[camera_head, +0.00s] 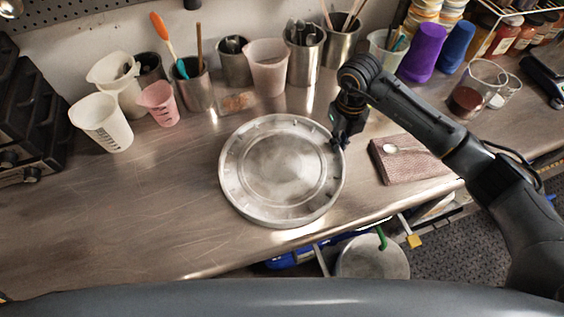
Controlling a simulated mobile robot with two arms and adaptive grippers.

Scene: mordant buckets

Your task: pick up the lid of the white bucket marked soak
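A round grey-white lid-like disc (281,170) with a raised inner ring and a notched rim lies on the steel counter in the middle of the head view. No "soak" marking can be read, and I cannot tell whether a bucket is under it. My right gripper (339,138) points down at the disc's right upper rim, touching or very close to it. Its fingers are dark and small, so I cannot tell whether they are open or shut on the rim. My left gripper is not in view.
Cups and metal tool pots (305,55) line the back of the counter. A pale round container (372,262) stands below the front edge. The counter's left front is clear.

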